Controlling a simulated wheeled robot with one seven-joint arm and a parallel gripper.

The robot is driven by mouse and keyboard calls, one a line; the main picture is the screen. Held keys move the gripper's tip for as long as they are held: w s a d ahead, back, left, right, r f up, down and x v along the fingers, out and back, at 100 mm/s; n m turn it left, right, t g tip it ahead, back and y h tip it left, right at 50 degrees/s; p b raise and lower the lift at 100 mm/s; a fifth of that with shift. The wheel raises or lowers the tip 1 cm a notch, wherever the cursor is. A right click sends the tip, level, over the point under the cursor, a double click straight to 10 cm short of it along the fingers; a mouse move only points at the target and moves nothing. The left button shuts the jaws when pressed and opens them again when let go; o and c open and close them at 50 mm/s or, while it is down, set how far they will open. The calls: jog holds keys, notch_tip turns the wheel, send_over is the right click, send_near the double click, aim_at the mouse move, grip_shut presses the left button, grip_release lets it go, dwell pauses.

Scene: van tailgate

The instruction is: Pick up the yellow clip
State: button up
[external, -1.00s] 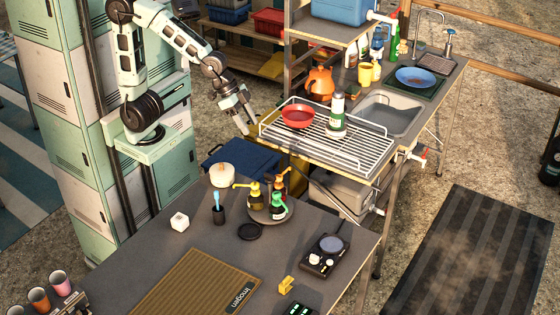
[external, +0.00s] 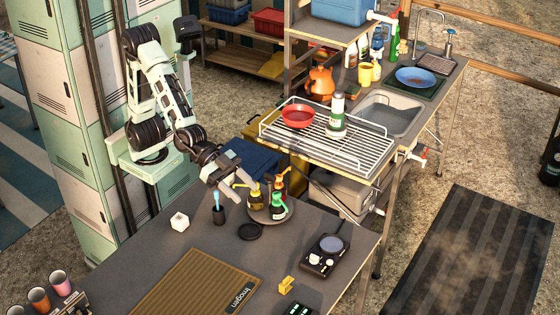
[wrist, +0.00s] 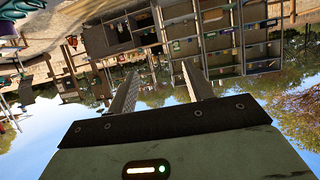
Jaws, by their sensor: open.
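The yellow clip (external: 286,285) sits on the dark table near its front right edge, below the small black burner in the external view. My gripper (external: 240,190) is over the table's far side, beside the pump bottles and well away from the clip. In the wrist view my gripper (wrist: 157,85) shows two fingers spread apart with nothing between them. The wrist view looks outward at shelving and sky, and I cannot make out the clip there.
A round tray (external: 285,216) holds pump bottles close to my gripper. A white cube (external: 180,221), a dark cup with a blue brush (external: 218,214), and a black disc (external: 250,231) lie nearby. A brown mat (external: 195,285) and the burner (external: 325,254) flank the clip.

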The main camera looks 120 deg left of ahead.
notch_tip(320, 180, down, 19)
jog(key=p, duration=0.2)
send_near(286, 278)
jog(key=x, duration=0.5)
jog(key=shift+r, duration=0.15)
jog(key=shift+p+x, duration=0.75)
jog(key=shift+x, duration=1.9)
jog(key=shift+s, duration=0.15)
jog(key=c, duration=1.1)
